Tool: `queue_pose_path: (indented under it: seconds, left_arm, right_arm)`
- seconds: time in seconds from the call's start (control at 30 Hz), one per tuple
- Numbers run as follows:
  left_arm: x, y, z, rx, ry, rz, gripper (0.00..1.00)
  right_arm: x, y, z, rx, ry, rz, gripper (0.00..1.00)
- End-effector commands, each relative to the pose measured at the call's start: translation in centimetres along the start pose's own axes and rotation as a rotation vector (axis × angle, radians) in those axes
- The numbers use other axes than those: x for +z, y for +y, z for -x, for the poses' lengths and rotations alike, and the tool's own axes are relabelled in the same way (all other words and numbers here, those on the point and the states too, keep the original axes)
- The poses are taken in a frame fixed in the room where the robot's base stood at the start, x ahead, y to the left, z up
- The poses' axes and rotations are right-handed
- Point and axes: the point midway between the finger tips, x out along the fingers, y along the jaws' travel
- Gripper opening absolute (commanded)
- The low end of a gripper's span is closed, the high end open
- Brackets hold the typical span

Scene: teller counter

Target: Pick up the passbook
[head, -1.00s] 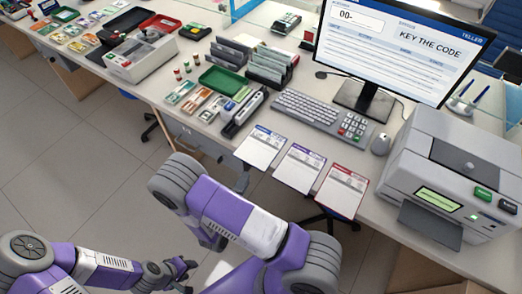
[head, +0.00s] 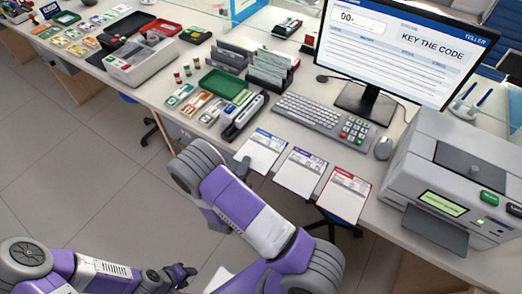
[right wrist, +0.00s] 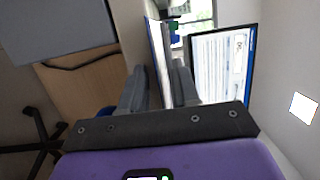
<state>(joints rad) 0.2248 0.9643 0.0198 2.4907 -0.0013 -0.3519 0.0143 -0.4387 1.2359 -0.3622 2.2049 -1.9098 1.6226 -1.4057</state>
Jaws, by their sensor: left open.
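In the right wrist view, a thin blue-edged, white booklet, which looks like the passbook (right wrist: 158,55), stands between the two grey fingers of my right gripper (right wrist: 158,75). The fingers lie close on both sides of it, and it sticks out past their tips. In the head view my right forearm crosses the lower middle and mostly hides that gripper, in front of the counter. My left gripper (head: 184,276) is open and empty at the bottom of the head view, low over the floor and away from the counter.
Three slips with blue (head: 261,152), purple (head: 300,173) and red (head: 344,195) headers lie at the counter's front edge. Behind them are a keyboard (head: 308,115), a mouse (head: 383,148) and a monitor (head: 400,50). A grey printer (head: 455,150) stands at the right.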

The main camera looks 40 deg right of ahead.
Motion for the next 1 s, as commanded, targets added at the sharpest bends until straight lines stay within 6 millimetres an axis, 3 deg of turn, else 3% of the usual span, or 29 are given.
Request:
queue_pose_path:
  seconds: [0.03, 0.2, 0.57, 0.67, 1.0]
  left_arm:
    - [0.0, 0.0, 0.0, 0.0, 0.0, 0.0, 0.43]
    - [0.0, 0.0, 0.0, 0.0, 0.0, 0.0, 0.43]
    - [0.0, 0.0, 0.1, 0.0, 0.0, 0.0, 0.43]
    - [0.0, 0.2, 0.5, 0.0, 0.0, 0.0, 0.43]
    - [0.1, 1.2, 3.1, 0.0, 0.0, 0.0, 0.43]
  right_arm:
    - [0.0, 0.0, 0.0, 0.0, 0.0, 0.0, 0.22]
    - [0.0, 0.0, 0.0, 0.0, 0.0, 0.0, 0.0]
    - [0.0, -0.2, 0.1, 0.0, 0.0, 0.0, 0.0]
    - [0.0, -1.3, 0.1, -0.001, -0.001, -0.001, 0.0]
    - [0.0, -8.0, 0.1, 0.001, 0.0, -0.002, 0.0]
